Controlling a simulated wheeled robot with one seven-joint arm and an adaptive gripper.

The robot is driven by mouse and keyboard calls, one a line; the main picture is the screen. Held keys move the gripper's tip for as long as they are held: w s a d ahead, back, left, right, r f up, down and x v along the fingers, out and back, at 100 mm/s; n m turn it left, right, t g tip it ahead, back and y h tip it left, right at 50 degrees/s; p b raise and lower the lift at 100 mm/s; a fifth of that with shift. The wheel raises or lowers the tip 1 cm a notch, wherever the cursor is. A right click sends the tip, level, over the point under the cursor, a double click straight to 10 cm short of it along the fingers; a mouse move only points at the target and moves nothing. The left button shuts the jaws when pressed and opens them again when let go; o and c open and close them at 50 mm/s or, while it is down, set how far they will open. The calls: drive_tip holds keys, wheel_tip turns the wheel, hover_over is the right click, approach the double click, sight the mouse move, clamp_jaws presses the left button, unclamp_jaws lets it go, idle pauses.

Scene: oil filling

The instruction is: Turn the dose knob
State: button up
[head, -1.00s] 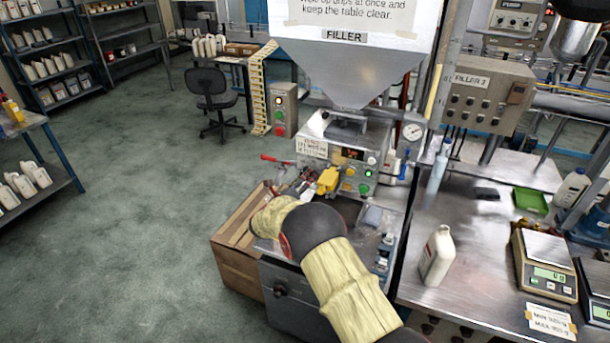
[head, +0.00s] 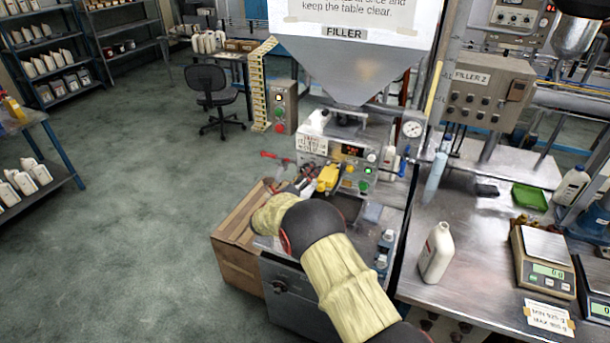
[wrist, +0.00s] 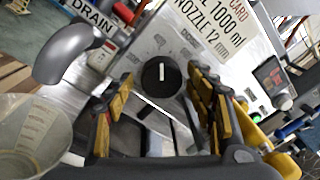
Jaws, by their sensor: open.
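The dose knob (wrist: 161,75) is a round black knob with a white pointer line, on the metal front of the filler. In the wrist view it lies ahead of my gripper (wrist: 166,103), between the two yellow-padded fingers as seen from the camera. The fingers are open, with a gap on both sides of the knob; whether they reach as far as the knob I cannot tell. The pointer line stands nearly upright. In the head view the filler (head: 352,150) stands beyond my arm, and the knob itself cannot be made out there.
A clear measuring jug (wrist: 35,135) is close at the lower left in the wrist view. A grey lever (wrist: 72,52) is beside the DRAIN label. A yellow part (wrist: 285,163) sits at the lower right. A white bottle (head: 436,254) stands on the steel table (head: 470,240).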

drive_tip(key=v, duration=1.2)
idle(0.4)
